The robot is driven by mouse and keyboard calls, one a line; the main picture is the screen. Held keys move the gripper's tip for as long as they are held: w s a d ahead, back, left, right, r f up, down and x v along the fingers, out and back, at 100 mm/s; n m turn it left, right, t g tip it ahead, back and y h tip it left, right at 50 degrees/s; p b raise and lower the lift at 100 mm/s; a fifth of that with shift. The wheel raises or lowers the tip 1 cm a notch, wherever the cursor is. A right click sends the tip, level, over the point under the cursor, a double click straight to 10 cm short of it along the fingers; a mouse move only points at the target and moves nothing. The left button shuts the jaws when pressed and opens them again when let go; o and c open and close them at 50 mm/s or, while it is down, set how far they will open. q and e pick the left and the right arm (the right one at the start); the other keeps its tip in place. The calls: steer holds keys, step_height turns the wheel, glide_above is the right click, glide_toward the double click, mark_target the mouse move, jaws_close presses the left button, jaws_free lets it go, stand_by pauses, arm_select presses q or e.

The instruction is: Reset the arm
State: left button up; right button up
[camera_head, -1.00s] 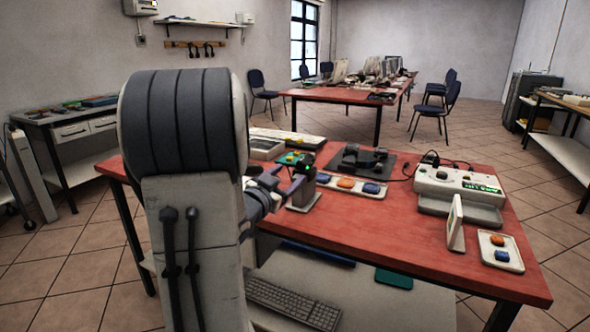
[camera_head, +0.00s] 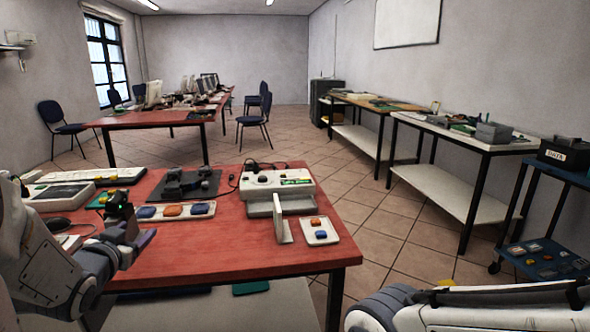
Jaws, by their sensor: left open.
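My left arm comes in from the left edge. Its gripper (camera_head: 128,242) is open at the left part of the red table (camera_head: 240,235), near a small dark upright device (camera_head: 119,207). I see nothing held between its fingers. My right arm shows only as pale and grey links along the bottom right edge. Its gripper is out of the picture.
Side benches (camera_head: 460,135) stand at the right.

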arm_select(q)
steer(key=d+f+g, duration=0.1)
steer(key=d, duration=0.2)
steer(key=d+f+g+h, duration=0.1)
steer(key=d, duration=0.3)
steer(key=d+f+m, duration=0.1)
steer(key=d, duration=0.2)
steer(key=shift+w+d+f+g+h, duration=0.25)
steer(key=shift+d+f+g+h, duration=0.05)
steer(key=shift+f+g+h, duration=0.1)
steer(key=s+d+f+m+g+h, duration=0.1)
steer(key=s+d+f+g, duration=0.25)
steer(key=d, duration=0.35)
steer(key=s+d+f+m+g+h, duration=0.1)
steer(key=s+d+f+g, duration=0.1)
steer(key=s+d, duration=0.35)
steer(key=s+d+f+m+g, duration=0.1)
steer(key=s+d+m+g, duration=0.15)
steer(key=s+d, duration=0.45)
steer(key=s+d+f+m+g, duration=0.1)
steer(key=s+d+g, duration=0.25)
steer(key=s, duration=0.85)
step_height(320, 180, up, 25)
steer(key=p, duration=2.5)
steer(key=shift+s+r+g, duration=0.2)
steer(key=shift+s+g, duration=0.05)
steer(key=shift+g, duration=0.2)
steer(key=shift+a, duration=0.1)
